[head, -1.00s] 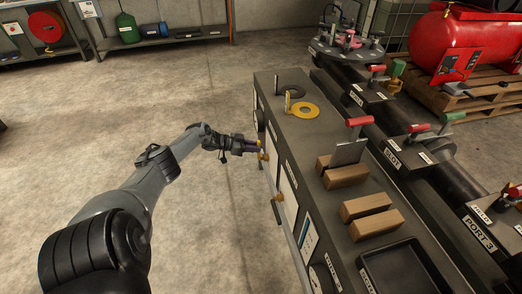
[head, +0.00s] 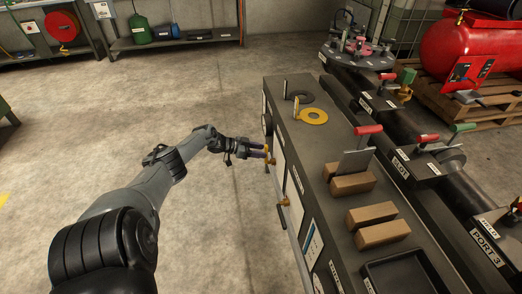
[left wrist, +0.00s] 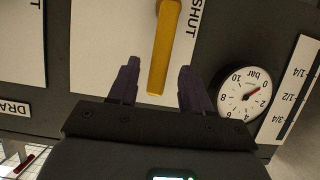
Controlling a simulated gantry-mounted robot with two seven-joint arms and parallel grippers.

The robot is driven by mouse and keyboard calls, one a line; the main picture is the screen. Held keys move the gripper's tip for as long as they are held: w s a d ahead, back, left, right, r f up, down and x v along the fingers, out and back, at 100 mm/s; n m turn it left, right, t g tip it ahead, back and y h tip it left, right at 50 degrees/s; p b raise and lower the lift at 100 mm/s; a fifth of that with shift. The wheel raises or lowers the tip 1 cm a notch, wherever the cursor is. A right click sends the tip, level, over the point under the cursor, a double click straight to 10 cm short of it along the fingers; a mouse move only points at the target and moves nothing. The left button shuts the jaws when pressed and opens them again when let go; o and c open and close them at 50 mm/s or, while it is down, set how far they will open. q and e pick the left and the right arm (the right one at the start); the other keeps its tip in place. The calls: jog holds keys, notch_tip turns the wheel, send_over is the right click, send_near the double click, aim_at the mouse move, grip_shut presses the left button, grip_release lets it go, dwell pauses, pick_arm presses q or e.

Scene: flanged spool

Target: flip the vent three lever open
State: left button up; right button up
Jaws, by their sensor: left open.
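A yellow lever (left wrist: 164,50) stands out from a white plate in the left wrist view, with the word SHUT printed beside it. My left gripper (left wrist: 159,70) is open, with its two dark purple fingers on either side of the lever's free end. I cannot tell whether either finger touches it. In the head view my left gripper (head: 266,152) is at the front panel of the dark bench, by the upper yellow lever (head: 272,161). A second yellow lever (head: 284,201) sits lower on the panel. No vent number is readable. My right gripper is not in view.
A round gauge (left wrist: 244,94) is to the right of the lever in the left wrist view. Bare floor (head: 190,90) lies left of the bench.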

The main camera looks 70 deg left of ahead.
pick_arm(q)
jog(key=p+v, duration=0.5)
jog(key=v, duration=0.4)
jog(key=shift+s, duration=0.35)
jog(key=shift+r, duration=0.1)
